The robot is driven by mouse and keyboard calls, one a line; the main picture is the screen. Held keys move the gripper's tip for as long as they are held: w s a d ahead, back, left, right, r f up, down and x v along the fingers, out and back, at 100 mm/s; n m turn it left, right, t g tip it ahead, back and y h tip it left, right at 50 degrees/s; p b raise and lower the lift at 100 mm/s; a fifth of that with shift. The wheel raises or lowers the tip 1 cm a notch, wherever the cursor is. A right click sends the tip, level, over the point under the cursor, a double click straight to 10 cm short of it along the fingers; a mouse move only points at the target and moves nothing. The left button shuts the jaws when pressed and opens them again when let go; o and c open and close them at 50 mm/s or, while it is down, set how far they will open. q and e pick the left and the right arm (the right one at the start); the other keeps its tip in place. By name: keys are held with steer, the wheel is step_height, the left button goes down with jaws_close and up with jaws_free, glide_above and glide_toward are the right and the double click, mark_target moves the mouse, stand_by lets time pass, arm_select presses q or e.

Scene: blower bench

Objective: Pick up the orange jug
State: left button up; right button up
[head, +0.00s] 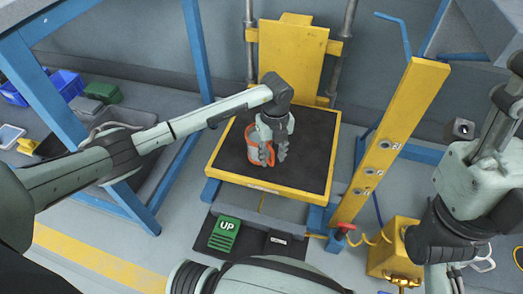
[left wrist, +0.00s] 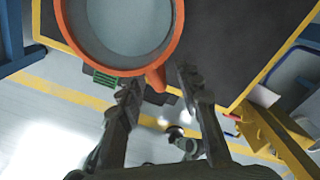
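The orange jug (head: 251,152) stands on the dark top of the yellow-edged lift platform (head: 314,190), partly hidden by my left gripper (head: 274,157). In the left wrist view the jug (left wrist: 174,45) shows its round orange rim and grey inside from above, cut off by the top edge. An orange projection of the jug points between the two fingertips of my left gripper (left wrist: 161,82). The fingers stand apart, one on each side of it, and I see a gap on the right side. My right arm is at the right of the head view, but its gripper does not show clearly.
A yellow post (head: 392,135) rises right of the platform, and a yellow back plate (head: 290,58) stands behind it. A blue-framed bench with a blue bin (head: 62,84) is at the left. A green "UP" pedal (head: 224,235) lies on the floor in front.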

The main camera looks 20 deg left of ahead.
arm_select(q)
steer(key=shift+f, duration=0.35)
jaws_close()
steer(key=shift+r, duration=0.2)
